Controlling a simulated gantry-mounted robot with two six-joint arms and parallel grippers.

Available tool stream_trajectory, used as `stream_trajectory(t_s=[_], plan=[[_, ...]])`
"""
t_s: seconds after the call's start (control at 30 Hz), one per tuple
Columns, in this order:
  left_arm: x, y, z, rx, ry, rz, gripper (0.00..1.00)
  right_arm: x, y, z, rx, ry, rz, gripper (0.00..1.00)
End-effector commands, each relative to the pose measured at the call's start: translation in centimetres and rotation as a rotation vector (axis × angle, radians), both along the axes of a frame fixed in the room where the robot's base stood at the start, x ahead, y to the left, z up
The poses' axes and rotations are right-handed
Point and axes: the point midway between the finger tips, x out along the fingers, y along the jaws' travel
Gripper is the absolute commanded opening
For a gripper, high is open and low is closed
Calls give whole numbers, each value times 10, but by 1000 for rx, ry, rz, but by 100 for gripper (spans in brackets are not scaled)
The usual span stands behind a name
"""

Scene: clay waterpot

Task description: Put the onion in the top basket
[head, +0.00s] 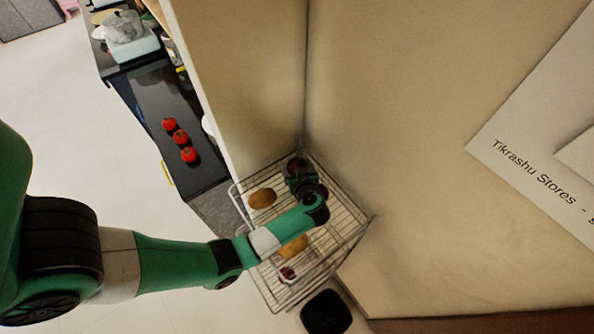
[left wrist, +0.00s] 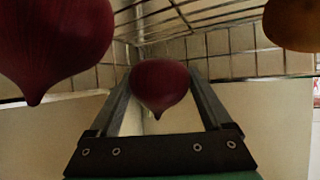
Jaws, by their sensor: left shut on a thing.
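My left gripper (head: 300,180) is over the top basket of the wire rack (head: 350,216), near its back corner. In the left wrist view, the gripper (left wrist: 160,92) is shut on a dark red onion (left wrist: 160,82) held between its fingers. A second dark red onion (left wrist: 55,40) is close by at the upper left of that view. In the head view, a dark red onion (head: 297,165) shows just beyond the gripper; I cannot tell which of the two it is. My right gripper is not in view.
A potato (head: 262,198) lies in the rack left of the gripper. Another potato (head: 294,247) and a reddish item (head: 288,272) show nearer the front. Walls close off the back and right. Several tomatoes (head: 181,138) lie on a dark counter at left.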

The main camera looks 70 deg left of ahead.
Motion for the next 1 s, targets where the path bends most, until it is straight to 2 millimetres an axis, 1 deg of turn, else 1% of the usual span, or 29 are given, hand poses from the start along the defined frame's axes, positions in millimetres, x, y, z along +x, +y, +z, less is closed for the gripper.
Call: stream_trajectory(t_s=[0.03,0.27,0.73,0.77,0.8,0.83,1.0], plan=[[0,0,-6,1,-2,0,22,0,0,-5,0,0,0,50],[0,0,-4,2,-3,-1,22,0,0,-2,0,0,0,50],[0,0,-15,2,-2,0,22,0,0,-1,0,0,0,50],[0,0,-16,1,-2,0,84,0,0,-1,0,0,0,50],[0,0,-16,1,-2,0,92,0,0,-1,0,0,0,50],[0,0,-16,1,-2,0,95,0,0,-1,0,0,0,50],[0,0,-16,1,-2,0,95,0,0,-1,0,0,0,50]])
